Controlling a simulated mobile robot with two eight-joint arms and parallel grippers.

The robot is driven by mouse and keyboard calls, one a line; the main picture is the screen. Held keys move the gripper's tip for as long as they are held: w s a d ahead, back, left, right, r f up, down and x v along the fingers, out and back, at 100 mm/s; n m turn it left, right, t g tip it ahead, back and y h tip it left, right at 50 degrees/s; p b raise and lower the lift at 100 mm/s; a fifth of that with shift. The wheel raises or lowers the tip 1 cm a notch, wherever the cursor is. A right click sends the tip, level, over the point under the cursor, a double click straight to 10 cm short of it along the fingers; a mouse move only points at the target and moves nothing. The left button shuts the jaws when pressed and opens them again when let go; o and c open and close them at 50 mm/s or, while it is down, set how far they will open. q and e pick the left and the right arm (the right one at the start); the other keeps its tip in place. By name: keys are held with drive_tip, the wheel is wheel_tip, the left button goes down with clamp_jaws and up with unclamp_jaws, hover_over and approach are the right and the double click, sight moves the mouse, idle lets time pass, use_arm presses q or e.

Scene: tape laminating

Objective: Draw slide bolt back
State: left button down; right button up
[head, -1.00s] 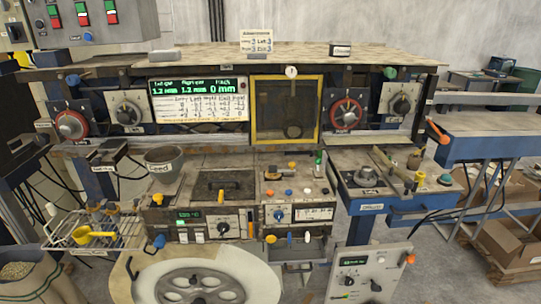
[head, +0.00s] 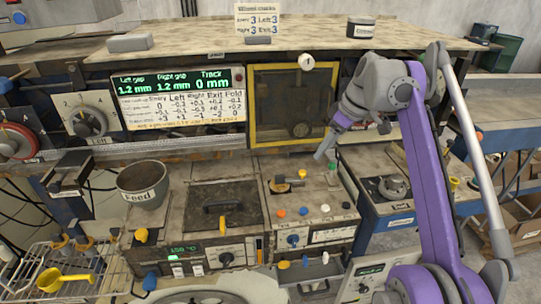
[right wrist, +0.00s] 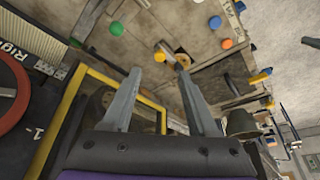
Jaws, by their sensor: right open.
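A small brass fitting with a short bar, which looks like the slide bolt (head: 281,187), sits on the worn control deck right of the black-handled lid. A yellow knob (head: 302,174) stands beside it. In the right wrist view the brass fitting (right wrist: 182,60) and yellow knob (right wrist: 160,56) lie beyond the fingertips. My right gripper (head: 325,152) is above the back of this deck, in front of the yellow-framed window, apart from the bolt. Its two fingers (right wrist: 159,70) are spread with nothing held between them. My left gripper is out of view.
The yellow-framed window (head: 252,108) stands close behind my right gripper. The feed pot (head: 143,183) and black lid handle (head: 222,206) are to the left.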

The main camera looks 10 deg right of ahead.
sight(303, 172)
drive_tip(key=shift+n, duration=0.3)
drive_tip(key=x, duration=0.3)
drive_tip(key=b+x, duration=0.1)
drive_tip(key=x, duration=0.2)
drive_tip(key=b+x, duration=0.1)
drive_tip(key=x, duration=0.2)
drive_tip(key=shift+w+a+f, duration=0.2)
drive_tip(key=shift+w+a, duration=0.2)
drive_tip(key=shift+a, duration=0.05)
drive_tip(key=shift+w+a+f+b, duration=0.2)
drive_tip(key=shift+f+b, duration=0.1)
drive_tip(key=shift+f, duration=0.15)
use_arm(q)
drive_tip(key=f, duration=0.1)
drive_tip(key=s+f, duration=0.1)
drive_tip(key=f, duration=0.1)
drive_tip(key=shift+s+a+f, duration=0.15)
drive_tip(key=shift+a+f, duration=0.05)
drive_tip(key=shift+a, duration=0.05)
use_arm(e)
clamp_jaws()
